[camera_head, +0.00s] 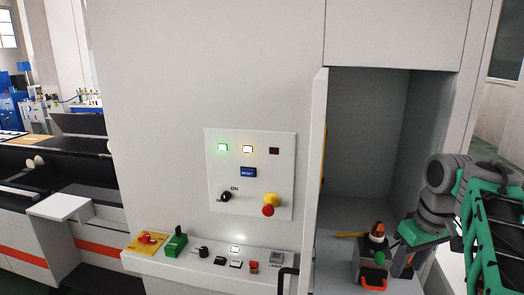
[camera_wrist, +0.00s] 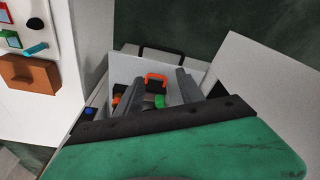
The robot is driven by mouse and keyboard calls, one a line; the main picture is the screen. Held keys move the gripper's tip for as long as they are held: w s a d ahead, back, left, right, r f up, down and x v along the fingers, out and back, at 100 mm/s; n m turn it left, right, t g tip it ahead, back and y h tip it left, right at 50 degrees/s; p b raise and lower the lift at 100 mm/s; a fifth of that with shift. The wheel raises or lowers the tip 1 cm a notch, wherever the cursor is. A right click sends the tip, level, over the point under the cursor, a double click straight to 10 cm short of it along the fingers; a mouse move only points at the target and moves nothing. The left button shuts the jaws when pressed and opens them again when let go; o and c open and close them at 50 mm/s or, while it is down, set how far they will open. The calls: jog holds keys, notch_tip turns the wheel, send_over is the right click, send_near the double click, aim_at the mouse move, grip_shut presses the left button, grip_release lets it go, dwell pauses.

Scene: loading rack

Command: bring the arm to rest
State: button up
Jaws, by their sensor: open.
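My arm (camera_head: 440,195) reaches in from the right of the head view, grey with green parts, towards an open compartment in a white cabinet. My gripper (camera_head: 408,264) points down at the compartment's lower right, beside a dark fixture (camera_head: 372,262) with orange, green and red parts. In the wrist view my gripper (camera_wrist: 157,94) has its two grey fingers spread apart. Orange and green parts (camera_wrist: 157,80) show between and beyond the fingers. I cannot tell whether the fingers touch them; no held object is visible.
The cabinet's control panel (camera_head: 250,172) has lit lamps, a blue button and a red-yellow knob. A ledge (camera_head: 210,262) below carries switches. The open door (camera_head: 316,170) stands left of the compartment. The compartment's upper part (camera_head: 365,130) is empty. Dark conveyors (camera_head: 60,160) lie far left.

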jog(key=s+a+f+m+h, duration=0.1)
jog(key=s+a+f+m, duration=0.25)
jog(key=f, duration=0.35)
jog(key=s+a+f+m, duration=0.2)
jog(key=s+f+m, duration=0.2)
jog(key=f, duration=0.2)
jog(key=s+a+r+n+t, duration=0.2)
jog(key=a+r+n, duration=0.1)
jog(key=a, duration=0.8)
jog(key=shift+a+n+t+y, duration=0.3)
jog(key=shift+a+n, duration=0.05)
jog(key=shift+n, duration=0.4)
